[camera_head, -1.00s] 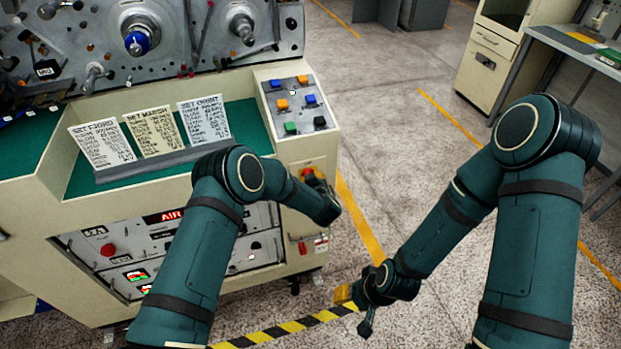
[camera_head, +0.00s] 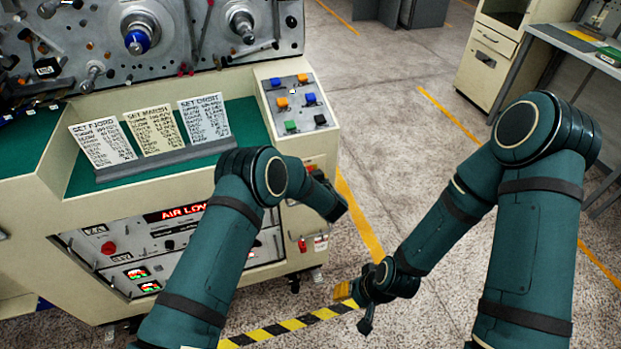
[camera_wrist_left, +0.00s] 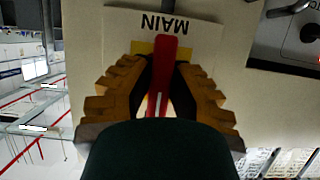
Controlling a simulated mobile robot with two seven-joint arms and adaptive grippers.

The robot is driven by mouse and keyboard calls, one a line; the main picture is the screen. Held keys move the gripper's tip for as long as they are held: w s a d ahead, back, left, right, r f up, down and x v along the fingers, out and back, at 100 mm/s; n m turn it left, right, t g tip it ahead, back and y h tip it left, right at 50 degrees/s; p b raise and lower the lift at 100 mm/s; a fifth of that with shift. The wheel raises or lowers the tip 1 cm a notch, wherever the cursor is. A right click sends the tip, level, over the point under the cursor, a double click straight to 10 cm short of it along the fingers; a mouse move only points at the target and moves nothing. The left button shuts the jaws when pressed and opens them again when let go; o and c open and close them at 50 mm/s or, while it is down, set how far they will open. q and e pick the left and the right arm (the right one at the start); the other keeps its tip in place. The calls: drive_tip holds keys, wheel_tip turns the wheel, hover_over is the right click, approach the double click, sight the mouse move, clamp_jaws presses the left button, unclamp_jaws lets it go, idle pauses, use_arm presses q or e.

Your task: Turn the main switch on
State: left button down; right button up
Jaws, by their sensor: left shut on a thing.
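The main switch is a red handle (camera_wrist_left: 166,52) on a yellow plate (camera_wrist_left: 142,47), beneath an upside-down MAIN label (camera_wrist_left: 164,23) in the left wrist view. The handle runs lengthwise between the two stepped, tan fingers of my left gripper (camera_wrist_left: 162,78), which is shut on it. In the head view my left arm reaches the cabinet's right front and mostly hides the switch and gripper. My right gripper (camera_head: 344,292) hangs low over the floor, apart from the machine; its finger opening is too small to tell.
Above the switch is a panel of coloured buttons (camera_head: 297,104). Three cards stand in a holder (camera_head: 165,160) on the green top. A lit AIR LOW display (camera_head: 178,214) is on the cabinet front. A grey bench (camera_head: 575,45) stands at the right; the floor between is clear.

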use_arm(q)
drive_tip(key=c, duration=0.9)
unclamp_jaws()
drive_tip(key=shift+w+a+r, duration=0.1)
drive_tip(key=shift+w+r, duration=0.05)
drive_tip(key=shift+r, duration=0.05)
drive_tip(key=shift+f, duration=0.1)
drive_tip(key=v, duration=1.2)
